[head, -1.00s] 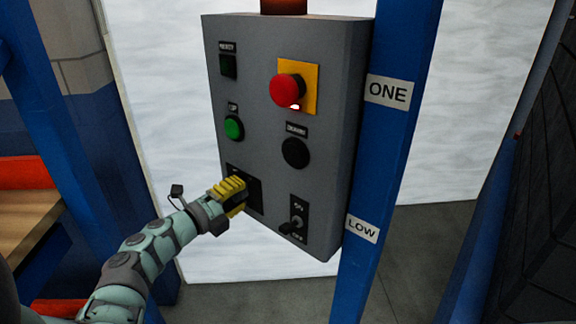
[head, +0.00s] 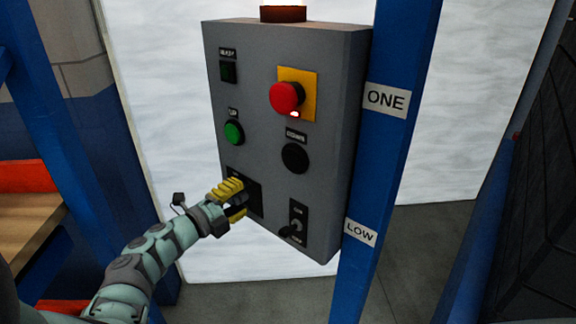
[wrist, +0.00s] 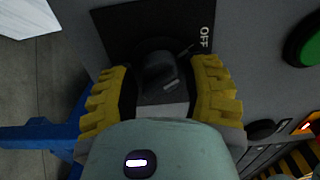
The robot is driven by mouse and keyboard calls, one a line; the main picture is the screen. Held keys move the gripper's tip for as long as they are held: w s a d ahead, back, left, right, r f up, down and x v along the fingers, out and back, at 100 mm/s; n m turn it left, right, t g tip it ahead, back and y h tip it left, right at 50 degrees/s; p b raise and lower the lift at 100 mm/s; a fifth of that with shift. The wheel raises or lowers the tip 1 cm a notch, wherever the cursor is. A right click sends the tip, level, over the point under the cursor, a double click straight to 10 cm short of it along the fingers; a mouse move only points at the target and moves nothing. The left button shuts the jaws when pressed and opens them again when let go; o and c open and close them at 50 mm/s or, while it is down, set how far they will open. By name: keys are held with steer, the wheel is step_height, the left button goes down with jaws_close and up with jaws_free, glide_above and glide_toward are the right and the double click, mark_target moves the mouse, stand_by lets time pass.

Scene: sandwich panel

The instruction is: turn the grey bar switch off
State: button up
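The grey panel (head: 290,190) carries a black switch plate (head: 255,200) at its lower left, mostly behind my gripper in the head view. In the wrist view, the plate (wrist: 120,25) bears the word OFF at its right. A dark rotary switch (wrist: 157,72) with a small light mark stands on it, and a grey bar part (wrist: 172,108) shows below, partly hidden by my gripper. My gripper (head: 236,198) is at the plate. In the wrist view, its yellow fingers (wrist: 165,90) are apart on either side of the switch, with gaps visible.
A green button (head: 233,132), a black button (head: 295,157), a red emergency button (head: 286,97) and a small lever switch (head: 292,228) are also on the panel. A blue post (head: 385,150) stands along its right edge. A wooden surface (head: 25,222) is at left.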

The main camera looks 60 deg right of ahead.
steer(key=o, duration=0.3)
steer(key=a, duration=0.4)
steer(key=w+a, duration=0.1)
steer(key=a, duration=0.7)
steer(key=shift+w, duration=0.2)
steer(key=shift+r, duration=0.1)
